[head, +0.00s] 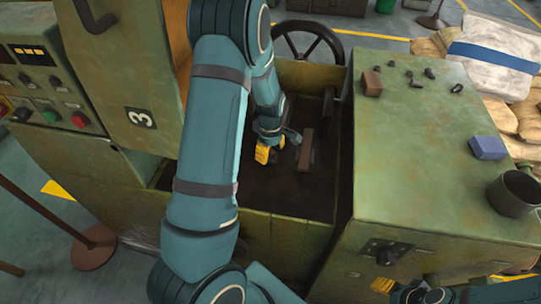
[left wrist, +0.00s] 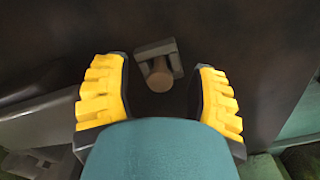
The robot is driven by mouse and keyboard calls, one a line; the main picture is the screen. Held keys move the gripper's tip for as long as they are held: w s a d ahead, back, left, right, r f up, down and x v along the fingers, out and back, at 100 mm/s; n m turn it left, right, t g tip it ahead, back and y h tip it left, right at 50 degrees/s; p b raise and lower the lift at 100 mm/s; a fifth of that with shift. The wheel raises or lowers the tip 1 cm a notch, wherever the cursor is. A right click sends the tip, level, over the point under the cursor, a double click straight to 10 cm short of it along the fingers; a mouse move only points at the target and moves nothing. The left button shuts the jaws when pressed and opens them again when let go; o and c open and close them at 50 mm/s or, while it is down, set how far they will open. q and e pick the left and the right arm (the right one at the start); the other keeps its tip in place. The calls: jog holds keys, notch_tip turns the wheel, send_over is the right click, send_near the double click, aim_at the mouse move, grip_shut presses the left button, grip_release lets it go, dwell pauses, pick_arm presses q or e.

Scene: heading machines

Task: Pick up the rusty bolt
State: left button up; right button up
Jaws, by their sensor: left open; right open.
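My left gripper (head: 270,152) reaches down into the dark trough of the green machine. In the left wrist view its yellow fingers (left wrist: 160,97) are spread wide and empty. Ahead of them, between the fingertips, shows a brown round-ended piece (left wrist: 159,76) that looks like the rusty bolt. It lies against a grey block (left wrist: 155,49) and is not gripped. In the head view the arm and gripper hide much of this spot, and I cannot make out the bolt there. My right gripper (head: 414,292) is partly in view at the bottom edge, open, away from the trough.
The trough walls (head: 290,232) stand close around my left arm. A brown upright part (head: 305,148) is just right of the left gripper. The green top (head: 425,150) at right holds small metal pieces, a blue block (head: 487,147) and a dark mug (head: 515,192).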

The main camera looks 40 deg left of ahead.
pick_arm(q)
grip_shut()
